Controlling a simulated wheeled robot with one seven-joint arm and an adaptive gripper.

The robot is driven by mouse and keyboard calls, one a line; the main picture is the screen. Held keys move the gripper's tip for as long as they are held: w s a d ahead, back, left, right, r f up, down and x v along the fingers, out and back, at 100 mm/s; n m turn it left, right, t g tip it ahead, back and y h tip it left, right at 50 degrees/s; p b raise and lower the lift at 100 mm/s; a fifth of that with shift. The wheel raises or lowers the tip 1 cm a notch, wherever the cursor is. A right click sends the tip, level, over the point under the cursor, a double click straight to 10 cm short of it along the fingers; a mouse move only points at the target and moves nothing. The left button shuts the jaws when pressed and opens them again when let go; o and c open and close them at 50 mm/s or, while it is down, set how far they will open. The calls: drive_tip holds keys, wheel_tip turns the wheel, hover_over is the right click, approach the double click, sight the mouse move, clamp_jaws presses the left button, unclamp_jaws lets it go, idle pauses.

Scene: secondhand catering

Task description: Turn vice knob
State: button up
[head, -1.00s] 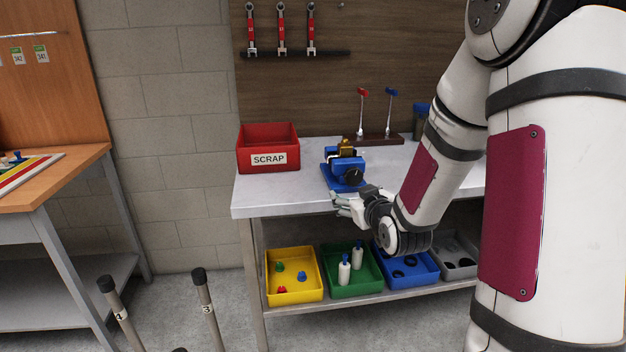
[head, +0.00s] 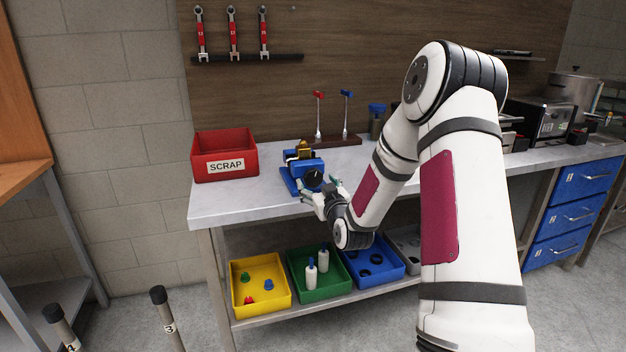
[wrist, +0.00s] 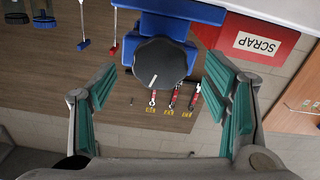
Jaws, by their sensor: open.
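The blue vice (head: 291,178) stands on the grey workbench, right of the red scrap bin, with a brass-coloured piece (head: 303,149) at its top. Its black round knob (head: 313,180) faces the front edge of the bench. In the wrist view the knob (wrist: 160,64) shows a white pointer line and sits ahead of the fingers, between their lines. My gripper (head: 321,192) is open, right at the front of the vice. In the wrist view its teal finger pads (wrist: 165,105) are spread wide on both sides with nothing between them. Contact with the knob is not visible.
The red scrap bin (head: 224,158) stands left of the vice. A rack with a red and a blue lever (head: 335,141) stands behind it. Yellow (head: 261,287), green (head: 317,276) and blue (head: 373,262) bins fill the shelf below. Numbered posts (head: 168,318) rise at the lower left.

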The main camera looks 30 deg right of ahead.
sight(314, 180)
drive_tip(key=shift+x, duration=2.1)
drive_tip(key=c, duration=1.2)
